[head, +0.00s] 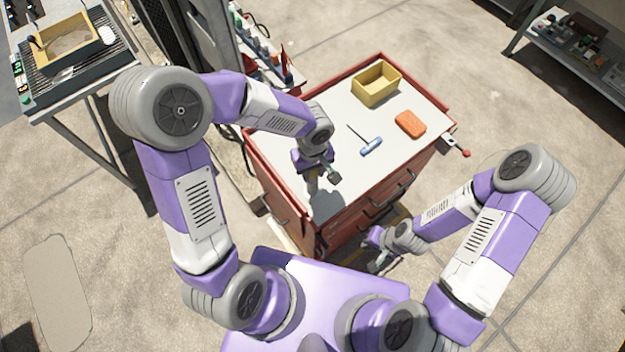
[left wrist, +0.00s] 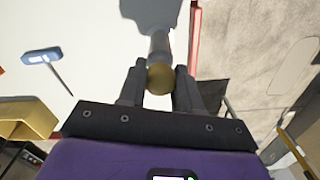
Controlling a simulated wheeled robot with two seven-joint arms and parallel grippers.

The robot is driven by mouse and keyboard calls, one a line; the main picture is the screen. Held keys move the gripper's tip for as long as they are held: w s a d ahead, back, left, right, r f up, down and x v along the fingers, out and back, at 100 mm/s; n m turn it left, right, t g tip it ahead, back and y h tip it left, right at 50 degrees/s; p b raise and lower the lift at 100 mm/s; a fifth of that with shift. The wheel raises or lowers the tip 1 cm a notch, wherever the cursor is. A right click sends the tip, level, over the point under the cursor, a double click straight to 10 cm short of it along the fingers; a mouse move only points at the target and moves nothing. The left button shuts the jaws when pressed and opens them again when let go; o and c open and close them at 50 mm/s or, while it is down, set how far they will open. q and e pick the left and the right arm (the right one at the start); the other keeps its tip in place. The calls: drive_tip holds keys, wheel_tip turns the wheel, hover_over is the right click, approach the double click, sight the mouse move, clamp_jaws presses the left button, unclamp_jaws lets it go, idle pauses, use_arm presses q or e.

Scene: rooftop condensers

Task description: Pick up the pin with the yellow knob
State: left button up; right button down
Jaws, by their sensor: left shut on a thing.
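The pin's yellow knob (left wrist: 160,79) shows in the left wrist view between my two left fingertips, with its grey shaft (left wrist: 158,47) reaching beyond them over the white worktop. My left gripper (left wrist: 160,88) is shut on the knob. In the head view my left gripper (head: 313,176) is over the near left part of the red cabinet's top (head: 345,185), and it mostly hides the pin. My right gripper (head: 380,262) is low beside the cabinet's front, away from the pin; its jaws are too small to read.
On the cabinet top are a yellow box (head: 376,84), an orange sponge-like block (head: 410,124) and a blue-handled tool (head: 370,146). A red knob (head: 466,153) sticks out at the right. A bench with a tray (head: 65,45) stands at the far left.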

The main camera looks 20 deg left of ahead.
use_arm(q)
drive_tip(key=shift+r, duration=0.15)
clamp_jaws()
drive_tip(key=shift+r, duration=0.65)
wheel_tip(320, 180, up, 26)
drive_tip(key=p, duration=1)
drive_tip(key=shift+r+p, duration=0.25)
drive_tip(key=shift+p, duration=0.1)
drive_tip(key=shift+f, duration=0.1)
